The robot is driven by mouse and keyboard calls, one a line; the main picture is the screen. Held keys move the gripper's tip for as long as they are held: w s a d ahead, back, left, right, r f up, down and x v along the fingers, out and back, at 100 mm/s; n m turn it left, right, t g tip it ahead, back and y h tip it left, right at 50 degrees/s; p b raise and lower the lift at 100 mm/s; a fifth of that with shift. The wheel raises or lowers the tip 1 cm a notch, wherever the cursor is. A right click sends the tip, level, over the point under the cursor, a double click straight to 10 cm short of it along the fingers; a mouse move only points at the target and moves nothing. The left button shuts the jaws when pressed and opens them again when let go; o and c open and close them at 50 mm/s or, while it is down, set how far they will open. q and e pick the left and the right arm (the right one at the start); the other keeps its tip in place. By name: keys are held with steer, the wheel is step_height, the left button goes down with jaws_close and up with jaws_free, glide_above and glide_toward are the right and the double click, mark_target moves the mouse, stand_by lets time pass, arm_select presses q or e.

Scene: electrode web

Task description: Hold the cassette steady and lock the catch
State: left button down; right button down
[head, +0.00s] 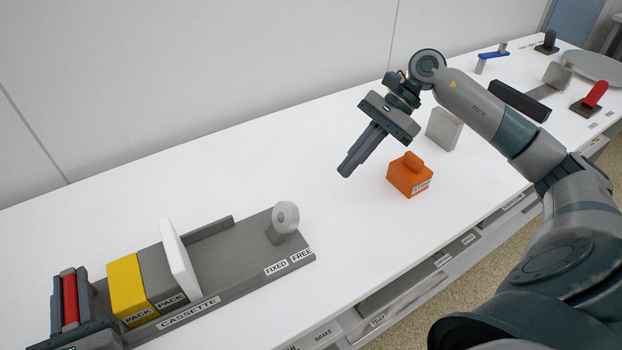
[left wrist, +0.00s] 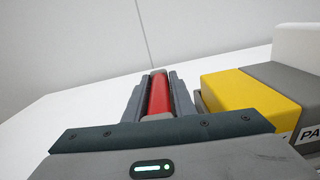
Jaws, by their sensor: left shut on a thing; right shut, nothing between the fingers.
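The cassette (head: 225,258) is a long grey tray at lower left of the head view, labelled CASSETTE. It holds a yellow pack (head: 128,285), a grey pack (head: 160,274) and an upright white plate (head: 177,258). A round light-grey catch knob (head: 286,217) stands at its right end, beside the labels FIXED (head: 276,268) and FREE (head: 301,256). My left gripper (head: 69,274) is shut on a red handle (left wrist: 158,97) at the cassette's left end; the fingers lie on both sides of it. My right gripper (head: 346,172) is shut and empty, above the table, right of the knob and apart from it.
An orange block (head: 408,178) with a rounded top stands below and right of my right gripper. A grey block (head: 444,129) stands behind it. Several other fixtures, including a red lever (head: 595,93), are at far right. The table between cassette and orange block is clear.

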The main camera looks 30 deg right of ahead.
mark_target(283, 222)
arm_select(q)
steer(key=shift+d+f, duration=0.1)
steer(key=shift+f, duration=0.05)
arm_select(e)
steer(key=x, duration=0.9)
steer(key=shift+a+f, duration=0.2)
steer(key=shift+a, duration=0.05)
steer(key=shift+a+r, duration=0.25)
steer(key=shift+a, duration=0.25)
steer(key=shift+a+r, duration=0.25)
steer(key=shift+a, duration=0.25)
steer(key=shift+a+r, duration=0.45)
steer(key=shift+a, duration=0.3)
steer(key=shift+r, duration=0.1)
